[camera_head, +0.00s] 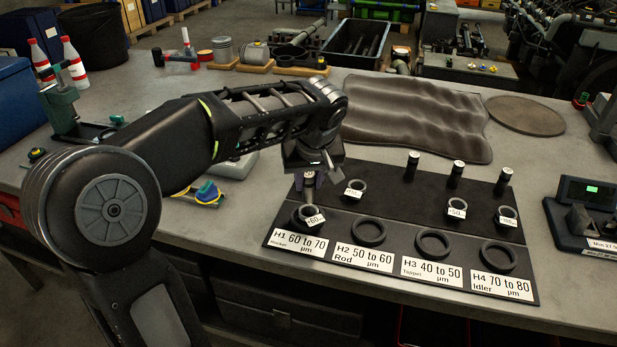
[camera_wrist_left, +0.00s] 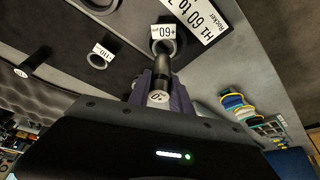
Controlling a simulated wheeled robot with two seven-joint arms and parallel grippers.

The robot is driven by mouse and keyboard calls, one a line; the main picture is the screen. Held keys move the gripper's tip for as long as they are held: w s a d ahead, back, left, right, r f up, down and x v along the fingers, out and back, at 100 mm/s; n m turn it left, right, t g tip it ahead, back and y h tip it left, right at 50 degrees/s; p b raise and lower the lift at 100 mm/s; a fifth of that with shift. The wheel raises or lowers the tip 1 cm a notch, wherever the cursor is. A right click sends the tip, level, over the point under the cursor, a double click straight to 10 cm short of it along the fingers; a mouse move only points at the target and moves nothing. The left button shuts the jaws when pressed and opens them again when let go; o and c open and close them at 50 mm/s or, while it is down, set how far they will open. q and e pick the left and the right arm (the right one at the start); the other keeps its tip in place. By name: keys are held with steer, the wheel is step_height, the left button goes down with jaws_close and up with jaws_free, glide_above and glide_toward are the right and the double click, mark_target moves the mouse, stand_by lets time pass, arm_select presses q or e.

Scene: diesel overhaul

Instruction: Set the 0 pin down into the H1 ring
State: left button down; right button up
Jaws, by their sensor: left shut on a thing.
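My left gripper (camera_head: 311,183) is shut on the 0 pin, over the H1 place at the left end of the black board (camera_head: 387,186). In the left wrist view, the dark pin (camera_wrist_left: 162,72) stands between the purple fingers (camera_wrist_left: 158,92), its pale end cap marked 0 facing the camera. Its far end lines up with the dark ring (camera_wrist_left: 179,46) tagged +60. I cannot tell whether it is inside the ring or just above it. The ring at H1 (camera_head: 298,221) also shows in the head view, above the label "H1 60 to 70". My right gripper is out of view.
Rings H2 (camera_head: 369,231), H3 (camera_head: 433,243) and H4 (camera_head: 498,256) lie to the right. Small tagged rings (camera_head: 355,185) lie behind, and three dark pins (camera_head: 455,174) stand at the board's back. A grey mat (camera_head: 415,115) lies beyond; a gauge (camera_head: 590,205) sits right.

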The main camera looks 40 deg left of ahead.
mark_target(309, 201)
arm_select(q)
steer(key=shift+f+b, duration=0.9)
steer(key=shift+f, duration=0.6)
steer(key=shift+f+b, duration=1.4)
steer(key=shift+f+b, duration=0.2)
steer(key=shift+b, duration=0.1)
